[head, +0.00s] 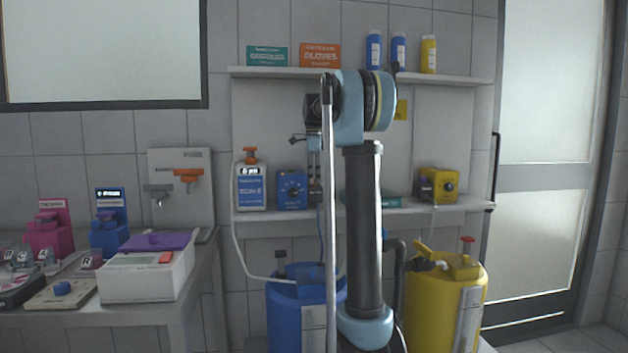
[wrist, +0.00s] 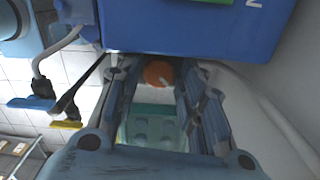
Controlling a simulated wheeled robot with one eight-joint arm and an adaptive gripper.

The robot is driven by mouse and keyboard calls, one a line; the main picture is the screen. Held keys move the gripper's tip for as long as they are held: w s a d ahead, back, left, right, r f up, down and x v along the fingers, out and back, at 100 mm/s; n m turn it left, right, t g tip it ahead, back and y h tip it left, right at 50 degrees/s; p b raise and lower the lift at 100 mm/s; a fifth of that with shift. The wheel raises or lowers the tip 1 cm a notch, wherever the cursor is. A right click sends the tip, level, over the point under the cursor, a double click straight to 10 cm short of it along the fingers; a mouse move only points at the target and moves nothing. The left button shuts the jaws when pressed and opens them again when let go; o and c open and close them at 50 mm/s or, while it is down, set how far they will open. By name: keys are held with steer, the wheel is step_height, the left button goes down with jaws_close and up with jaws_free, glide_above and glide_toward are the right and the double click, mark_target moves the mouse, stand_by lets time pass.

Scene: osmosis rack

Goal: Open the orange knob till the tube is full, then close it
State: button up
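In the head view, an orange knob (head: 250,155) stands on top of a white-and-blue unit (head: 251,188) on the lower shelf. An orange lever tap (head: 187,175) is on the wall panel to its left. My gripper (head: 315,190) points down beside the blue box, partly hidden by my arm. In the wrist view, my gripper (wrist: 158,80) has its fingers apart, with a round orange part (wrist: 158,73) seen between them. I cannot tell which orange part this is, nor whether it is touched. A thin pale tube (head: 240,255) runs down from the white-and-blue unit; its fill is not readable.
A blue box with a dial (head: 292,190) and a yellow box (head: 438,185) share the lower shelf (head: 465,206). A blue drum (head: 290,310) and a yellow drum (head: 430,310) stand below. A bench with a white device (head: 150,275) is at left. A blue casing (wrist: 200,28) fills the wrist view's top.

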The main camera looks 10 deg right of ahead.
steer(key=shift+f, duration=0.1)
steer(key=c, duration=0.8)
steer(key=shift+n, duration=2.2)
steer(key=o, duration=0.8)
steer(key=shift+w, duration=0.1)
steer(key=shift+r, duration=3.75)
